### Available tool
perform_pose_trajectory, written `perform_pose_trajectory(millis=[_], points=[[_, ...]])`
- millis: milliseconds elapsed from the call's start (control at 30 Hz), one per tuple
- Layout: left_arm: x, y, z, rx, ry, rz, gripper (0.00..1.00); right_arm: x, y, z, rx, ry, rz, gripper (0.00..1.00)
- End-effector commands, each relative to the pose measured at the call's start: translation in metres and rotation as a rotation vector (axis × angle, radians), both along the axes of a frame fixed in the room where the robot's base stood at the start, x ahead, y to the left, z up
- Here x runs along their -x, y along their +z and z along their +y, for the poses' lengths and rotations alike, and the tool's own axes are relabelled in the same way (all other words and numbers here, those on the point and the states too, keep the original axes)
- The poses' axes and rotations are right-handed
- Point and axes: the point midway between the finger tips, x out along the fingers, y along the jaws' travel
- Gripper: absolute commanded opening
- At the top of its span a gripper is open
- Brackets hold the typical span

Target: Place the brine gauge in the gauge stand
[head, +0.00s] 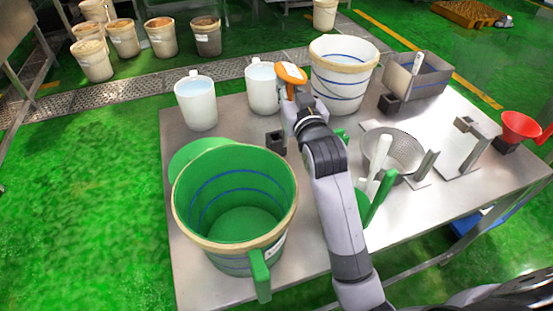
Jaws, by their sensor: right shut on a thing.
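My right gripper (290,95) is above the far middle of the steel table, shut on an orange thing with a white face (291,73), which looks like the brine gauge. The fingers and wrist hide its lower part. A small dark block with an opening on top (276,142) stands on the table just left of my right arm; it may be the gauge stand, but I cannot tell for sure. The gauge is apart from it, farther back. My left gripper is not in view.
The steel table (190,270) holds a big green bucket (235,205), two white jugs (197,103) (262,88), a white bucket (342,75), a steel box (430,80), a strainer (395,150) and a red funnel (520,125). My right arm hides the table's middle.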

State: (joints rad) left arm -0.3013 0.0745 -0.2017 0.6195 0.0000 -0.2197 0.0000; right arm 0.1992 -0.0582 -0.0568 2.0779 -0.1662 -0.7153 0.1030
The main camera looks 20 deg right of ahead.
Motion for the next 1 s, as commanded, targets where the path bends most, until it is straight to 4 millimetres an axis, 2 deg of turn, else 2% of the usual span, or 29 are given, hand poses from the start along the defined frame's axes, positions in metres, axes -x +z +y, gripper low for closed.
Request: perform_pose_trajectory(millis=[33, 200, 333, 500, 567, 667, 1000], points=[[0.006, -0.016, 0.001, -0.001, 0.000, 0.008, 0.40, -0.017, 0.013, 0.000, 0.001, 0.007, -0.015, 0.00], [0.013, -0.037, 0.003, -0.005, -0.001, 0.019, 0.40, -0.052, 0.061, 0.004, 0.007, 0.038, -0.008, 0.00], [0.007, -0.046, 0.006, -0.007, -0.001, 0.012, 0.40, -0.064, 0.092, 0.007, 0.015, 0.060, -0.005, 0.00], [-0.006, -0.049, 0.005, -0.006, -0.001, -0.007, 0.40, -0.069, 0.110, 0.009, 0.022, 0.075, 0.000, 0.00], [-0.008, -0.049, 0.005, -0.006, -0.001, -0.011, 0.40, -0.070, 0.106, 0.010, 0.023, 0.077, 0.004, 0.00], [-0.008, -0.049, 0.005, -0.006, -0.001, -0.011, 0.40, -0.070, 0.086, 0.010, 0.023, 0.078, 0.008, 0.00], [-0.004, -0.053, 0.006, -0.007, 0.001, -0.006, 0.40, -0.069, -0.005, 0.010, 0.022, 0.077, 0.007, 0.00]])
